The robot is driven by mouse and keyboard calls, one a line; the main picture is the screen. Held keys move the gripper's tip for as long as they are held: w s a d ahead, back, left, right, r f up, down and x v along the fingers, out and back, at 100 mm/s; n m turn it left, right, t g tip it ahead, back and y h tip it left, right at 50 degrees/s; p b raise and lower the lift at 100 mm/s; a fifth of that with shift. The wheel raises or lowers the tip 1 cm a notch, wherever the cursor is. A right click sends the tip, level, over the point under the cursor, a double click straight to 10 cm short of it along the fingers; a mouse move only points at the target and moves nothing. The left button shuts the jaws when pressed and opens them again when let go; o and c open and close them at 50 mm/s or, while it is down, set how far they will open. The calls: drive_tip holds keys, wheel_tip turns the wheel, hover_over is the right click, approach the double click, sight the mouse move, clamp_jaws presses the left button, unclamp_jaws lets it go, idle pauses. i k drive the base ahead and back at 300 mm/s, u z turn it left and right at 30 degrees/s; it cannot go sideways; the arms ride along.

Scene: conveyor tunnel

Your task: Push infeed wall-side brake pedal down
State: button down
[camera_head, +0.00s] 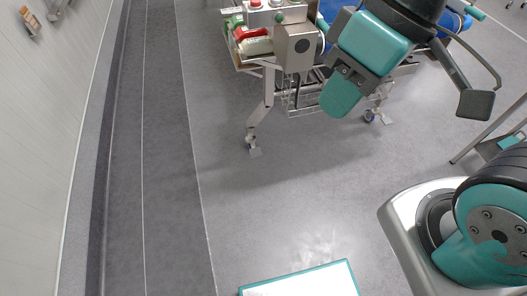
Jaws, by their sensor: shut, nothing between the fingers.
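The infeed wall-side brake pedal (255,153) looks like the small pale plate at the foot of the caster (251,142) nearest the wall. The caster stands on the floor under the front left leg of the conveyor frame (269,85). My gripper (337,105) has a teal body, dark joints and a rounded teal end. It is shut and empty. It hangs up and to the right of this pedal, clearly apart from it, and covers part of the conveyor frame behind.
Another caster with a pedal (387,120) stands to the right under the conveyor. A control box (298,47) and red and green parts are above. A white wall (45,110) runs along the left. A teal-edged white panel (305,283) is at the bottom. The floor between is clear.

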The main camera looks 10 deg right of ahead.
sight(255, 153)
drive_tip(key=i, duration=1.05)
drive_tip(key=u, duration=0.65)
